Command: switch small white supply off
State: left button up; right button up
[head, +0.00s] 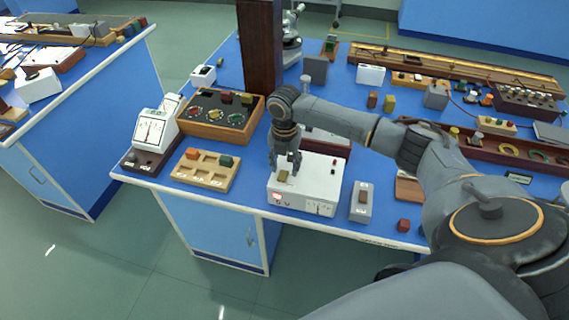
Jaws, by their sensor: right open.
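A small white supply box (318,188) stands at the front edge of the blue bench in the head view. Its front face has a red, lit-looking switch (277,198) at the left and a small meter at the right. My right gripper (287,168) points down over the left part of the box's top, its fingers apart. A small yellowish piece (283,176) shows just under the fingertips; whether they touch it or the box, I cannot tell. My left gripper is not in view.
A wooden tray with dials (210,115), a light wooden block tray (185,174) and a white meter (150,132) stand left of the supply. A dark column (260,45) rises behind.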

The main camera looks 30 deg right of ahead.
grip_shut()
jog(key=p, duration=0.2)
jog(key=r+t+h+p, duration=0.1)
jog(key=p, duration=0.1)
jog(key=shift+s+a+h, duration=0.25)
jog(key=shift+a+h, duration=0.05)
jog(key=shift+f+t+h+p, duration=0.1)
jog(key=shift+t+h+p, duration=0.2)
jog(key=shift+t+p, duration=0.3)
jog(key=shift+f, duration=0.15)
grip_release()
